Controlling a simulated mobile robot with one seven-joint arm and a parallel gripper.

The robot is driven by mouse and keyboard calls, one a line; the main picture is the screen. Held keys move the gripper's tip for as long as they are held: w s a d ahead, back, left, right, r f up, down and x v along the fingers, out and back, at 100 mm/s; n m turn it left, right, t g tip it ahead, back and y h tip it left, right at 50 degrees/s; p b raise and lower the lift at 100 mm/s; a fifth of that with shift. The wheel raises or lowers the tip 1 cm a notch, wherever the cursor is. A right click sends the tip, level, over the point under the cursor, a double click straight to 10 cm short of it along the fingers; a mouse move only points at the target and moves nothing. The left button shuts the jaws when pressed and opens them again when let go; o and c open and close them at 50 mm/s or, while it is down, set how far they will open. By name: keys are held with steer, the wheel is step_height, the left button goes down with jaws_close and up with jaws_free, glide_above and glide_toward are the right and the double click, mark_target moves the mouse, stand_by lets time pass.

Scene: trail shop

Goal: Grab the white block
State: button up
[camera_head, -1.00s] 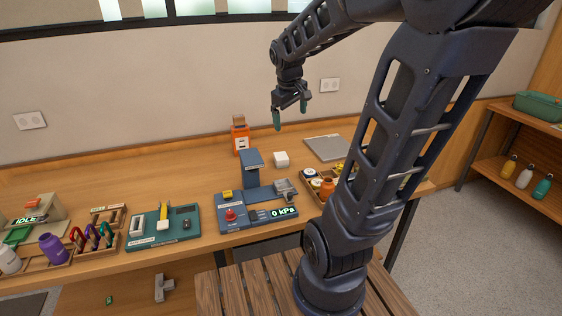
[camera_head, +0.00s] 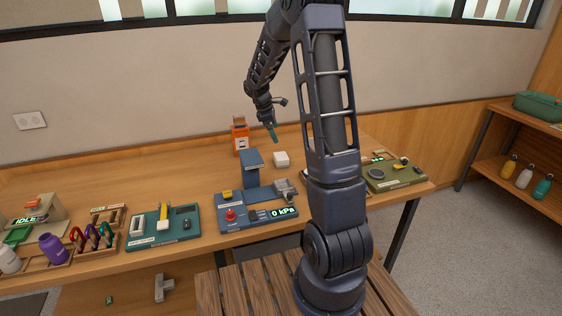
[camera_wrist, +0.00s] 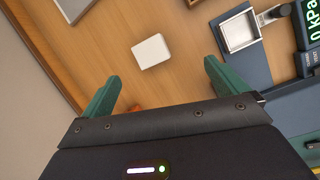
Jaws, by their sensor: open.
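The white block (camera_head: 281,159) lies on the wooden table, just right of the blue upright of the pressure device. It also shows in the wrist view (camera_wrist: 151,51), beyond the fingertips and between their lines. My gripper (camera_head: 272,132) hangs above the table, a little above and left of the block in the head view. In the wrist view my gripper (camera_wrist: 158,78) has its two green fingers wide apart with nothing between them. The block is apart from both fingers.
The blue pressure device (camera_head: 230,211) with a "0 kPa" display stands in front of the block. An orange box (camera_head: 240,138) stands behind, to the left. An olive-green board (camera_head: 392,176) lies at the right end. Bare table (camera_head: 200,178) lies to the left.

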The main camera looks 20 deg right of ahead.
mark_target(280, 156)
steer(key=w+f+n, duration=0.1)
steer(key=f, duration=0.3)
steer(key=w+d+f, duration=0.1)
steer(key=w+f, duration=0.1)
steer(key=f, duration=0.2)
steer(key=w+d+f+n, duration=0.1)
steer(key=f, duration=0.3)
steer(key=shift+w+f+n+g+h, duration=0.2)
steer(key=shift+w+n+g+h, duration=0.1)
steer(key=shift+w, duration=0.05)
steer(key=shift+s+x, duration=0.15)
steer(key=shift+x, duration=1.25)
steer(key=shift+s+x, duration=0.15)
steer(key=shift+x, duration=1.3)
steer(key=shift+d+r, duration=0.1)
steer(key=c, duration=1.1)
